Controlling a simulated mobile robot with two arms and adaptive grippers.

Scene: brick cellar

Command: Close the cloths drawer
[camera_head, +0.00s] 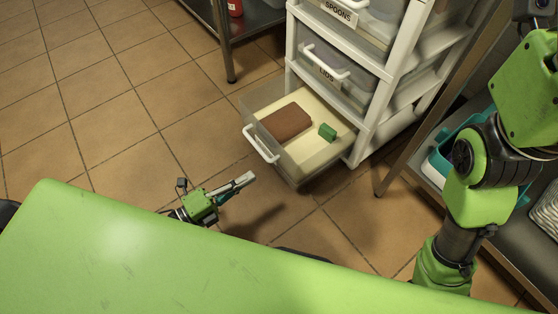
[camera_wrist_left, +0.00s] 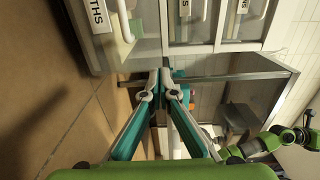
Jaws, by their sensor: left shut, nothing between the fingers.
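The cloths drawer (camera_head: 292,160) is the lowest one in a white drawer unit, pulled well out in the head view. It has clear walls and a white front handle (camera_head: 261,144). A brown folded thing (camera_head: 286,121) and a small green block (camera_head: 327,132) lie in it. In the left wrist view its front (camera_wrist_left: 103,48) shows at upper left, with a label ending in "THS". My left gripper (camera_head: 246,180) is in front of the drawer, apart from it, with its fingers together (camera_wrist_left: 172,74) and empty.
The unit's white frame (camera_head: 361,147) holds closed drawers above, labelled LIDS (camera_head: 331,74) and SPOONS. A metal table leg (camera_head: 229,58) stands behind left. A metal shelf (camera_head: 402,165) with a teal bin (camera_head: 437,165) stands at right. Tiled floor left of the drawer is clear.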

